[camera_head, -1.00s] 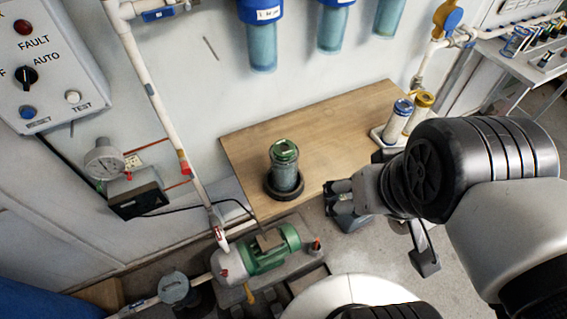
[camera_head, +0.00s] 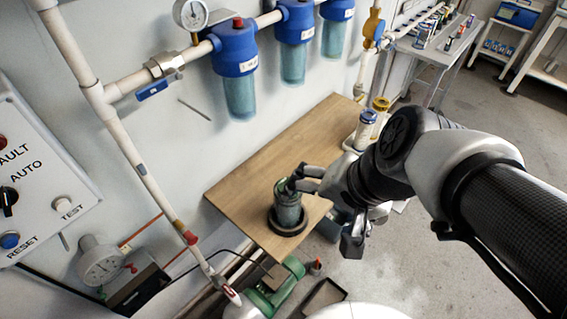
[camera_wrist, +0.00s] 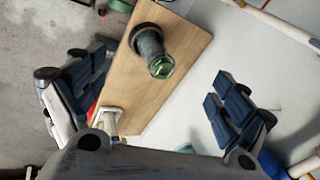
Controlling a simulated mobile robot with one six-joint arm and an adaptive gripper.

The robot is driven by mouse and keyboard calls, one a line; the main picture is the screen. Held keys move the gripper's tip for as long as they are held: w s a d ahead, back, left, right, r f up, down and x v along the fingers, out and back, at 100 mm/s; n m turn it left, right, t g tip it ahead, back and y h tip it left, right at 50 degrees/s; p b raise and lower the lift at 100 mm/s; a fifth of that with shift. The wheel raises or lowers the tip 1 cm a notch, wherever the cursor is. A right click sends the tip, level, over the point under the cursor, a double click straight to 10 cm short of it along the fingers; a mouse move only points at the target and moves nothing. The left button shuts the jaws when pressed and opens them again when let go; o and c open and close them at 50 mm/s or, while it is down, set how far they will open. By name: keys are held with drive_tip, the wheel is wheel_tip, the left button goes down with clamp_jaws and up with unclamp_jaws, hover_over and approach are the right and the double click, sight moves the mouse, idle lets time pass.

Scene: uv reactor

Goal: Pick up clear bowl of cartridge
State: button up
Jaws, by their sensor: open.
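The clear bowl (camera_head: 288,211) is a teal, see-through cylinder with a green top. It stands upright in a dark round ring (camera_head: 275,226) on the wooden table. In the wrist view the bowl (camera_wrist: 152,46) shows between the two spread fingers, its green end toward the camera. My gripper (camera_head: 297,180) is open and empty, with dark blue pads on its fingers (camera_wrist: 158,72). In the head view its fingers overlap the bowl's upper right side. I cannot tell whether they touch it.
The wooden table (camera_head: 240,190) is mostly bare around the ring. Two small canisters (camera_head: 373,120) stand at its far right end. Blue-capped filter housings (camera_head: 236,70) hang on the wall above. A green pump (camera_head: 275,290) sits below the near edge.

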sight(288, 205)
drive_tip(key=w+a+f+m+y+p, duration=0.2)
drive_tip(key=w+m+p, duration=0.2)
drive_tip(key=w+m, duration=0.5)
drive_tip(key=w+d+f+m+p, duration=0.4)
drive_tip(key=f+m, duration=0.3)
drive_tip(key=m, duration=0.5)
drive_tip(key=shift+h, duration=0.4)
drive_tip(key=b+x, duration=0.3)
drive_tip(key=x, duration=0.3)
drive_tip(key=b+x, duration=0.3)
drive_tip(key=x, duration=0.3)
drive_tip(key=shift+w+r, duration=0.1)
drive_tip(key=shift+w, duration=0.15)
drive_tip(key=b+x, duration=0.2)
drive_tip(key=x, duration=0.3)
drive_tip(key=shift+w+a+f+b, duration=0.1)
drive_tip(key=shift+f+b, duration=0.2)
drive_tip(key=shift+c, duration=0.2)
drive_tip(key=c, duration=1.7)
